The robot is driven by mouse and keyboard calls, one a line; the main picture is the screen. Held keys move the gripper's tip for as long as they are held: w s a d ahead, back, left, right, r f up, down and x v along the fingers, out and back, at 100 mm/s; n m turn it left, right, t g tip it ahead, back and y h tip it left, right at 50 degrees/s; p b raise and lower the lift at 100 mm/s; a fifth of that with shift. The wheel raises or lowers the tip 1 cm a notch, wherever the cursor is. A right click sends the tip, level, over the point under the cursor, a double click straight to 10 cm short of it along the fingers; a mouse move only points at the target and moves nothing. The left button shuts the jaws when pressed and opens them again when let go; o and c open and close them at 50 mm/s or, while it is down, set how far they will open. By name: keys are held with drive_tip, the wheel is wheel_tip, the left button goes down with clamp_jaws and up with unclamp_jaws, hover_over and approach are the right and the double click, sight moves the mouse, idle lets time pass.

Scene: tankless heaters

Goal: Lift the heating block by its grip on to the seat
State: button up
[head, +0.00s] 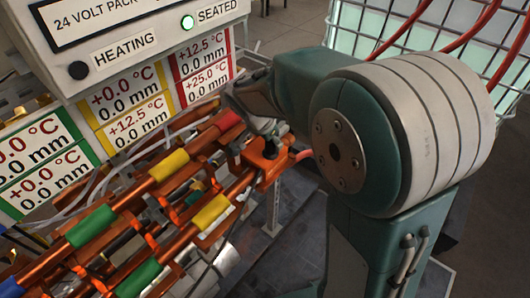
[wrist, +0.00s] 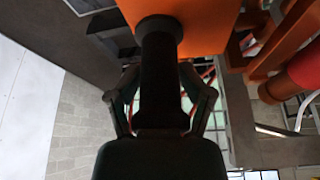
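The heating block is orange; in the wrist view (wrist: 205,25) it fills the top middle. Its black round grip (wrist: 160,75) points from it toward my gripper (wrist: 160,78). The two fingers stand on either side of the grip and close in on it near the block; the exact contact is dark. In the head view the orange block (head: 268,162) sits at the right end of the copper pipes (head: 150,190), close against them. The seat under the block is hidden.
A white panel (head: 130,40) shows a green lit SEATED lamp (head: 187,22) and a dark HEATING lamp (head: 78,70). Label cards (head: 130,105) hang below it. Pipes carry red, yellow and green bands. A wire-caged tank (head: 400,30) with red hoses (head: 480,25) stands behind.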

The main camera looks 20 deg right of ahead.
drive_tip(key=shift+r, duration=0.1)
clamp_jaws()
drive_tip(key=shift+r, duration=0.2)
wheel_tip(320, 180, up, 3)
drive_tip(key=shift+f, duration=0.1)
drive_tip(key=s+a+r, duration=0.4)
drive_tip(key=s+r, duration=0.5)
drive_tip(key=s, duration=0.4)
drive_tip(key=shift+s+r, duration=0.25)
drive_tip(key=shift+r, duration=0.1)
